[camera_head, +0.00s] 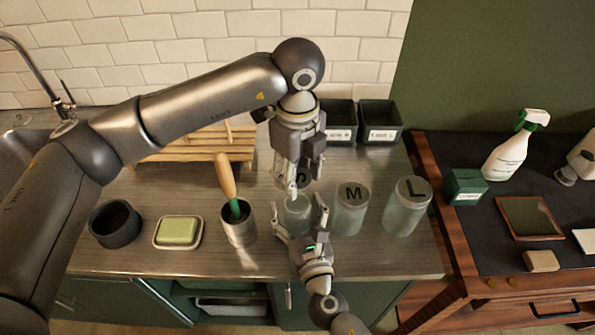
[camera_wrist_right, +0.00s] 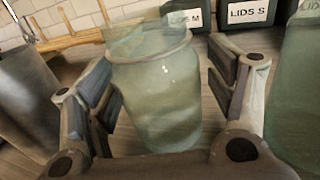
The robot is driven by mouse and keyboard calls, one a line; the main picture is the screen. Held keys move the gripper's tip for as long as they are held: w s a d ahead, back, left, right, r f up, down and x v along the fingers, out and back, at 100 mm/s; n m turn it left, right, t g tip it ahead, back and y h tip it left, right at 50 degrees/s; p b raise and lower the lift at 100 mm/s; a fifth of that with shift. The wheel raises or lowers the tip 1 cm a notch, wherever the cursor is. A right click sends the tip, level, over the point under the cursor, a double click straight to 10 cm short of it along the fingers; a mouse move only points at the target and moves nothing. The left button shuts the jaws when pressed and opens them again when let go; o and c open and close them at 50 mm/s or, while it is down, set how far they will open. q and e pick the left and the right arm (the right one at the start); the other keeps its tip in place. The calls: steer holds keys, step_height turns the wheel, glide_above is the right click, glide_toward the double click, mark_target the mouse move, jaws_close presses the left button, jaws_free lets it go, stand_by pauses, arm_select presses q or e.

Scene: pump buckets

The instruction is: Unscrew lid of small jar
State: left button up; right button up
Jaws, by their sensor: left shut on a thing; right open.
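The small jar (camera_head: 298,217) of pale green glass stands upright on the counter; it fills the middle of the right wrist view (camera_wrist_right: 160,95), where its rim shows no lid on it. A grey lid marked S (camera_head: 303,176) is just above the jar in the head view. My left gripper (camera_head: 304,180) points down from above and is shut on this lid; its fingers partly hide it. My right gripper (camera_head: 301,212) is open, with a finger on each side of the jar. In the right wrist view gaps show between the fingers and the glass.
Jars with lids marked M (camera_head: 350,215) and L (camera_head: 406,213) stand close on the right. A metal cup (camera_head: 239,228) with a wooden-handled brush (camera_head: 226,178) is on the left. Dark lid bins (camera_head: 380,120) and a wooden rack (camera_head: 170,153) are behind.

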steer(key=shift+s, duration=0.1)
steer(key=v, duration=1.1)
steer(key=shift+s+d, duration=0.15)
steer(key=shift+s, duration=0.25)
